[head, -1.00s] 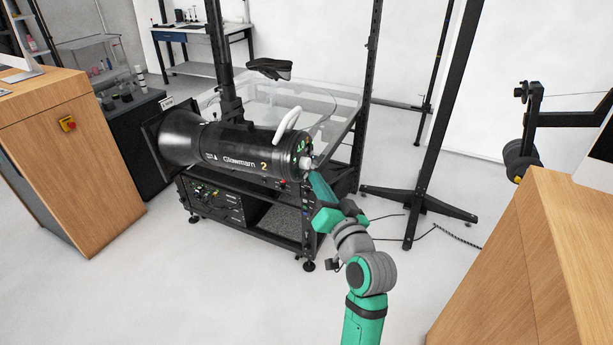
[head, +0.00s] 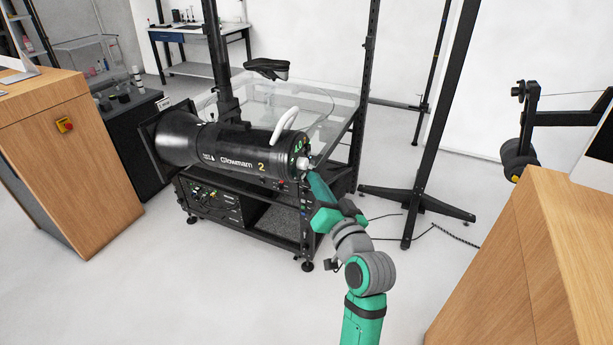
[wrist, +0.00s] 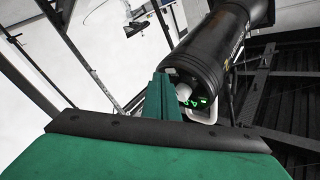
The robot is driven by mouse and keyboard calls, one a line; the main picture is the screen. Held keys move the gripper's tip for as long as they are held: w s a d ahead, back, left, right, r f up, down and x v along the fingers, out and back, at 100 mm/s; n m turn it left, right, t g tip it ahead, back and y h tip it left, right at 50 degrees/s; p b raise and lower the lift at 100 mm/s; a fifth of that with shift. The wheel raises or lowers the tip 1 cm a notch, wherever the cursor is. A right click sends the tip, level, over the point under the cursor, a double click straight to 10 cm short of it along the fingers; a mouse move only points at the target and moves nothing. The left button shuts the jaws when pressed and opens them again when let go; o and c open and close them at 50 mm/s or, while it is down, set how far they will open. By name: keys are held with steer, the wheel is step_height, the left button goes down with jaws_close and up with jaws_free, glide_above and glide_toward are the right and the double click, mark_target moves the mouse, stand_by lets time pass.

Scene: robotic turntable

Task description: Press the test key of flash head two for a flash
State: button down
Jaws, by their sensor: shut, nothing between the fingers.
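Flash head two (head: 232,146) is a black cylinder marked "Glowmam 2", mounted on a black stand post with its wide reflector facing left. Its rear panel shows green lit marks and a pale round part; in the wrist view the head (wrist: 215,60) fills the upper right, with the green display beside my fingers. My gripper (head: 306,168) is shut and empty, its fingertips at the rear panel. In the wrist view, the shut green fingers (wrist: 160,88) overlap the panel's left edge. The test key itself is hidden or too small to tell, and I cannot tell whether the fingertips touch it.
A white handle (head: 285,124) rises from the head's top. A black rack (head: 215,200) with a control unit stands below, and a clear-topped table (head: 300,98) behind. Wooden cabinets stand left (head: 70,150) and right (head: 540,270). Cables cross the floor at right.

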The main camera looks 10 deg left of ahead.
steer(key=shift+s+d, duration=0.25)
steer(key=shift+r, duration=0.1)
steer(key=shift+d, duration=0.1)
steer(key=shift+s+d+r, duration=0.1)
steer(key=shift+s+d, duration=0.15)
steer(key=shift+d, duration=0.55)
steer(key=shift+s+d+r, duration=0.1)
steer(key=shift+s+d, duration=0.1)
steer(key=shift+d, duration=0.6)
steer(key=shift+s+d+r, duration=0.1)
steer(key=shift+s+d, duration=0.15)
steer(key=shift+d, duration=0.55)
steer(key=shift+f, duration=0.1)
